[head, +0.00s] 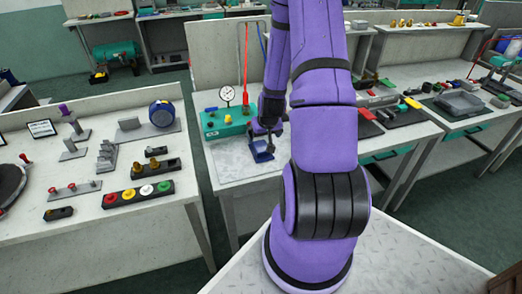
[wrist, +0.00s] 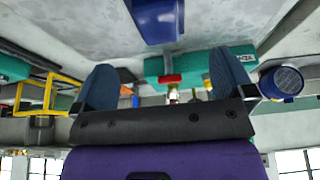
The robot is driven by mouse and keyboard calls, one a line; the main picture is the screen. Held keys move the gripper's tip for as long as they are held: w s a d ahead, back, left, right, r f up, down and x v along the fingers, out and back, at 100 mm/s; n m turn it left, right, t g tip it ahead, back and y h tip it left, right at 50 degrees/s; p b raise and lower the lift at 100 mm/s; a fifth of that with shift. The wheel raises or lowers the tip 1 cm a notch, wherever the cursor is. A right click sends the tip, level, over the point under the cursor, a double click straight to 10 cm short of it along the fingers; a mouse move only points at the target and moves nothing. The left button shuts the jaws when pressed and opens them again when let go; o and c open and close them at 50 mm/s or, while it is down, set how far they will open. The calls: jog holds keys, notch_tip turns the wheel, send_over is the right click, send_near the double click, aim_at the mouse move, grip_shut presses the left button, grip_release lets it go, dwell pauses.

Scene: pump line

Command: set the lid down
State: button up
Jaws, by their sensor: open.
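A small dark blue piece (head: 261,151), which looks like the lid, is on the grey top of the middle bench (head: 232,165). Its exact shape is hard to make out. In the wrist view the blue piece (wrist: 157,20) is at the top edge, partly cut off, beyond my fingertips. My gripper (head: 266,130) is just above and behind it in the head view, partly hidden by my arm. In the wrist view my gripper (wrist: 163,78) has its two fingers wide apart with nothing held between them.
A teal pump unit (head: 226,121) with a round gauge (head: 227,93) stands left of my gripper. The left bench holds a button strip (head: 138,194) and a blue round device (head: 162,113). Tools and a grey case (head: 459,103) lie to the right.

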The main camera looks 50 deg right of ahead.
aim_at(261, 146)
jog(key=shift+x, duration=5)
jog(key=shift+s+d, duration=0.1)
jog(key=c, duration=0.9)
jog(key=shift+o, duration=0.2)
jog(key=shift+r, duration=0.15)
notch_tip(261, 146, up, 10)
jog(key=shift+f, duration=0.1)
